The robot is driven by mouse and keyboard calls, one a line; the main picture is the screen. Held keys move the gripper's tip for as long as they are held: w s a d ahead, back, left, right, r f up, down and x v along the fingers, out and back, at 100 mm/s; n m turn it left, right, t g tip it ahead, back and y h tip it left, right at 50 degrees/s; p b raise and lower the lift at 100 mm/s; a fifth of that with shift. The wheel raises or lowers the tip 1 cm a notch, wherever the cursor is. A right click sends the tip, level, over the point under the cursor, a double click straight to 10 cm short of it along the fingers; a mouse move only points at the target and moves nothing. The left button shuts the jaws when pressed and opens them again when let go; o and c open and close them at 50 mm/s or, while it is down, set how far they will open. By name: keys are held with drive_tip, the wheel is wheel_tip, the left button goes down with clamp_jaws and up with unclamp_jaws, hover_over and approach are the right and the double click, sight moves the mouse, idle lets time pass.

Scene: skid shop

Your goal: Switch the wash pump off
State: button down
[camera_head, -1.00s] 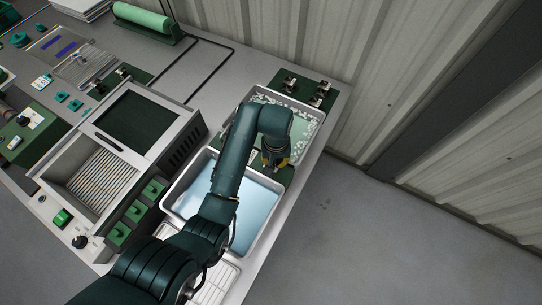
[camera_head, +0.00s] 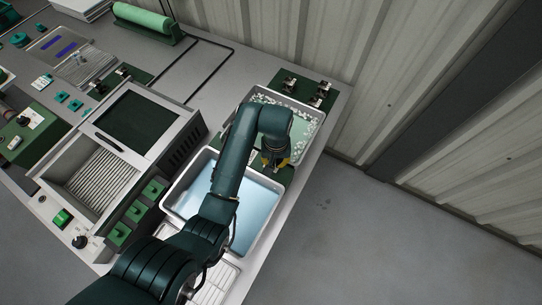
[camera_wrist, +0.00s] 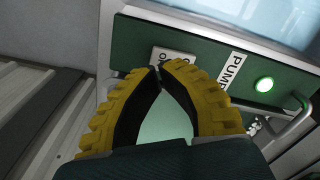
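The wash pump panel is a dark green plate (camera_wrist: 205,45) with a white PUMP label (camera_wrist: 231,72) and a lit green lamp (camera_wrist: 264,84). A second white label (camera_wrist: 160,57) is partly covered by my fingers. The switch itself cannot be made out; my fingertips cover that area. My gripper (camera_wrist: 158,72) has yellow ribbed fingers with their tips together over the panel, beside the labels. Whether the tips touch the panel is unclear. In the head view my gripper (camera_head: 275,162) is over the green panel (camera_head: 284,175) between the two trays.
A tray of blue liquid (camera_head: 258,210) lies in front of the panel, and a tray with pale green liquid and foam (camera_head: 304,129) lies behind it. A green plate with metal fittings (camera_head: 305,90) is at the back corner. A screen unit (camera_head: 175,150) stands left. The corrugated wall is close behind.

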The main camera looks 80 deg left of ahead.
drive_tip(key=shift+f+b, duration=0.65)
drive_tip(key=shift+f, duration=1.3)
idle(0.9)
drive_tip(key=shift+r, duration=0.1)
wheel_tip(320, 180, up, 7)
drive_tip(key=p, duration=0.8)
drive_tip(key=shift+r+p, duration=0.1)
drive_tip(key=shift+p, duration=0.3)
